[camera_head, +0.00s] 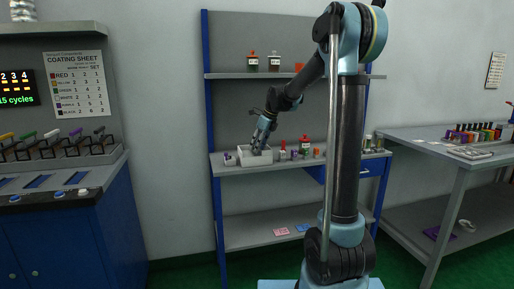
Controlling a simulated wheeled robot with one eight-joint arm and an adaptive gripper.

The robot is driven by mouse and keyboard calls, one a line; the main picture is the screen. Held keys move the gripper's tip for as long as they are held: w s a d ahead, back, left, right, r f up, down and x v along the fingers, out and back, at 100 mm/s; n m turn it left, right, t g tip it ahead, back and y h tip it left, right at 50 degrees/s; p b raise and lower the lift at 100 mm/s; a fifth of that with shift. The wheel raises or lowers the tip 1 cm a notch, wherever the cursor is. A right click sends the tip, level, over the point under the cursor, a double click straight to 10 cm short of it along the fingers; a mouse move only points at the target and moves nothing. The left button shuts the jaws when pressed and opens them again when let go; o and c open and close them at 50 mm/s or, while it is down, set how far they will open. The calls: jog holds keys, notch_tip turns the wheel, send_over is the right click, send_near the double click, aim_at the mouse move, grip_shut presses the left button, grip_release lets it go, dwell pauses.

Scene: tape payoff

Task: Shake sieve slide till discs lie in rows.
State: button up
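My gripper (257,149) points down into a white open box (247,161) on the shelf bench in the middle. Its fingertips are at or inside the box and small in view. I cannot tell whether they are open, shut or holding something. I cannot make out a sieve slide or rows of discs. The inside of the box is mostly hidden by its wall and my gripper.
Small jars and a red-capped bottle (305,146) stand right of the box on the bench (232,172). Two bottles (274,62) stand on the upper shelf. A blue cabinet (75,235) with levers is at left. A grey table (425,148) with several coloured items is at right.

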jog(key=v, duration=1.2)
jog(key=shift+f, duration=0.1)
jog(key=a+v, duration=0.1)
jog(key=v, duration=0.4)
jog(key=x, duration=1.6)
jog(key=shift+d+f, duration=0.1)
jog(key=shift+f, duration=0.3)
grip_shut()
